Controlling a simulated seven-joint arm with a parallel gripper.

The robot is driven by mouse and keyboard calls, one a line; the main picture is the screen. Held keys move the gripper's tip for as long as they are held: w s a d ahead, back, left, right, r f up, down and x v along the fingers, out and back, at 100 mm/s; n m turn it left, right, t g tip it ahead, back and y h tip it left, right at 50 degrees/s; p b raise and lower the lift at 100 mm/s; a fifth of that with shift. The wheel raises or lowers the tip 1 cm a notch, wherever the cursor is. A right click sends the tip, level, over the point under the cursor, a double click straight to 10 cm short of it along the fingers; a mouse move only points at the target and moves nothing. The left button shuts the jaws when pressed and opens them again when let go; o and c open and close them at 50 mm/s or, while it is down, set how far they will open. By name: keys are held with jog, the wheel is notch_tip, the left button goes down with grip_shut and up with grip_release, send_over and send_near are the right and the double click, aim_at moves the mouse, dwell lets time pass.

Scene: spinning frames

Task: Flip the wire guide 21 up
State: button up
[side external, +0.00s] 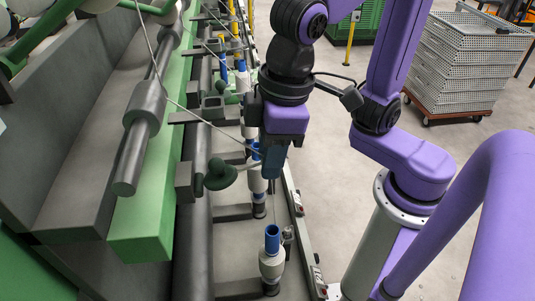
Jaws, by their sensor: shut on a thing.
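The nearest wire guide (220,175) has a dark green rounded body on a grey block at the rail. Its thin arm points right and reaches the fingertips of my gripper (268,172). I cannot read a number on it. My gripper points down and is shut at the end of this arm; the exact contact is too small to see. A pale thread (205,121) runs from the upper left to the fingers. A thin line drops from there toward the nearest bobbin (271,262), which stands upright with a blue tube top.
More bobbins and green guides (213,107) line the machine behind my gripper. Grey rollers (140,137) and a green beam (150,215) lie to the left. Stacked crates (460,70) stand on a cart at the upper right. The floor between is clear.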

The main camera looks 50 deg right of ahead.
jog(key=shift+w+a+r, duration=0.15)
jog(key=shift+r, duration=0.3)
jog(key=shift+w+a+r, duration=0.1)
jog(key=shift+a+r, duration=0.05)
jog(key=shift+r, duration=0.25)
jog(key=shift+w+a+r, duration=0.3)
jog(key=shift+r, duration=0.3)
jog(key=shift+w+a+r, duration=0.25)
jog(key=shift+r, duration=0.35)
jog(key=o, duration=1.5)
jog(key=s+d, duration=0.1)
jog(key=s+d+r, duration=0.1)
jog(key=s+d, duration=0.1)
jog(key=s+d+r, duration=0.1)
jog(key=s+d, duration=0.1)
